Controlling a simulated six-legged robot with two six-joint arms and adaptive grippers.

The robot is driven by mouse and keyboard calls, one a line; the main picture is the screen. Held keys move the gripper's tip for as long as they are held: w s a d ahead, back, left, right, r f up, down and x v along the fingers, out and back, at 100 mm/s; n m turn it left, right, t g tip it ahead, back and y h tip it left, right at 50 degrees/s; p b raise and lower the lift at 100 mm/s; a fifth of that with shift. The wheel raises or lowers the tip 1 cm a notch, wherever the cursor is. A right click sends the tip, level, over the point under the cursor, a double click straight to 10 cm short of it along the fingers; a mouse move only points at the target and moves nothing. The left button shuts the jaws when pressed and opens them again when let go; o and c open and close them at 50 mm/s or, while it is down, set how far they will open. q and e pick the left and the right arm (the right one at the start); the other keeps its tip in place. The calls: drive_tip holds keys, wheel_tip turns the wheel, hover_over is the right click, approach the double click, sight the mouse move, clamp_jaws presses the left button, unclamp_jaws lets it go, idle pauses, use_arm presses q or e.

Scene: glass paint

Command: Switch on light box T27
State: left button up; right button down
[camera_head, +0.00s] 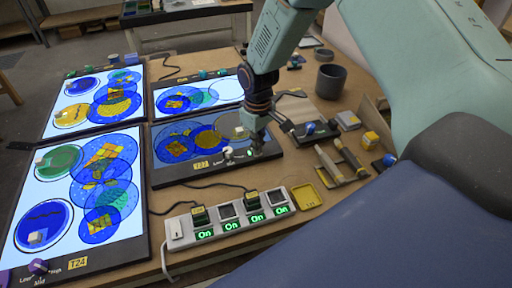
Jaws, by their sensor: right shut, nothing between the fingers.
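Light box T27 (166,160) lies flat in the middle of the table. Its panel is dark grey-blue, while the other light boxes glow white. Blue and yellow painted glass discs lie on it, and its yellow label (201,165) is on the front edge. A white knob (228,152) sits on that front edge, with a small green spot to its right. My right gripper (256,150) is shut and empty, pointing down over the right end of the front edge, close to the green spot. I cannot tell whether it touches. My left gripper is out of view.
A power strip (176,234) with several green "On" displays and plugs lies in front. Lit light boxes stand left, including T24 (128,252), and behind (229,83). Tools (328,165), a yellow tray (307,197) and a dark cup (331,80) are to the right.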

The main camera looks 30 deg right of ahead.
drive_tip(key=shift+w+r+p, duration=0.15)
drive_tip(key=shift+r+p, duration=0.4)
drive_tip(key=shift+r, duration=0.15)
drive_tip(key=r+p, duration=0.2)
drive_tip(key=shift+s+r, duration=0.2)
drive_tip(key=shift+r, duration=0.1)
wheel_tip(320, 180, up, 2)
drive_tip(key=shift+w+r+p, duration=0.1)
drive_tip(key=shift+w+p, duration=0.05)
drive_tip(key=shift+p, duration=1)
drive_tip(key=shift+r+p, duration=0.35)
drive_tip(key=shift+f, duration=0.15)
